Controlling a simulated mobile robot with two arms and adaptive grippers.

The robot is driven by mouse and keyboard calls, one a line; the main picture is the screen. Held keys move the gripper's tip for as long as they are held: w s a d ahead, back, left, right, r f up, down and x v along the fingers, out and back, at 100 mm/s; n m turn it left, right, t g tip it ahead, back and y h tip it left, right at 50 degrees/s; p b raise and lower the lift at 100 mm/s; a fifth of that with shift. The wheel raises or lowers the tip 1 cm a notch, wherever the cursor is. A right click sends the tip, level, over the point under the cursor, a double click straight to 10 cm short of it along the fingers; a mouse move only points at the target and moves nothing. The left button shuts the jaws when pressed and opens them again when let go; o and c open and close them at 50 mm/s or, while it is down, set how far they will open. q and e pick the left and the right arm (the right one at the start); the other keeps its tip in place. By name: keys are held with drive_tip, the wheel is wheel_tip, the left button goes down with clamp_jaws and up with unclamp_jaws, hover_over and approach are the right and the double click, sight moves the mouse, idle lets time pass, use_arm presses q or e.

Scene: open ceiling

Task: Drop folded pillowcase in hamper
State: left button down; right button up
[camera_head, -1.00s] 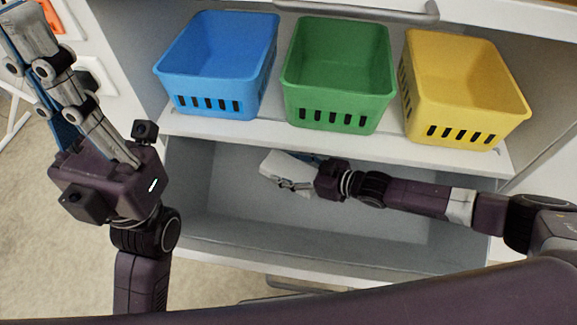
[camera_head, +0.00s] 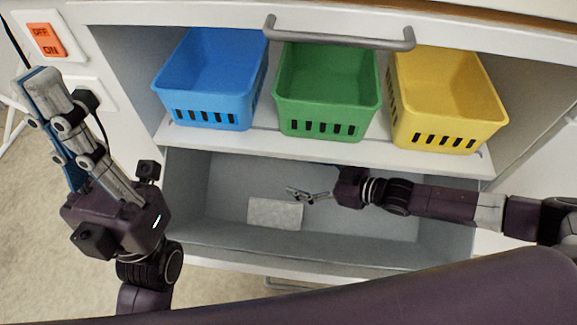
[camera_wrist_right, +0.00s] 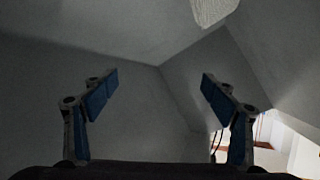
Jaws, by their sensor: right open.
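The folded pillowcase (camera_head: 275,213) is a pale, patterned rectangle lying in the open grey drawer (camera_head: 400,225) under the shelf. A pale patterned corner, likely the pillowcase (camera_wrist_right: 210,10), shows at the top of the right wrist view. My right gripper (camera_head: 308,195) is inside the drawer, just right of the pillowcase and apart from it. Its fingers are spread and empty in the right wrist view (camera_wrist_right: 158,88). My left gripper (camera_head: 50,95) points up at the far left, outside the drawer. Whether its fingers are apart is unclear. I cannot tell which container is the hamper.
A blue basket (camera_head: 205,108), a green basket (camera_head: 325,115) and a yellow basket (camera_head: 450,130) stand empty on the white shelf (camera_head: 370,153) above the drawer. A metal handle (camera_head: 340,40) juts out above them.

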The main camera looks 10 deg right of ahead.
drive_tip(key=shift+p+v, duration=0.5)
drive_tip(key=shift+v, duration=1.75)
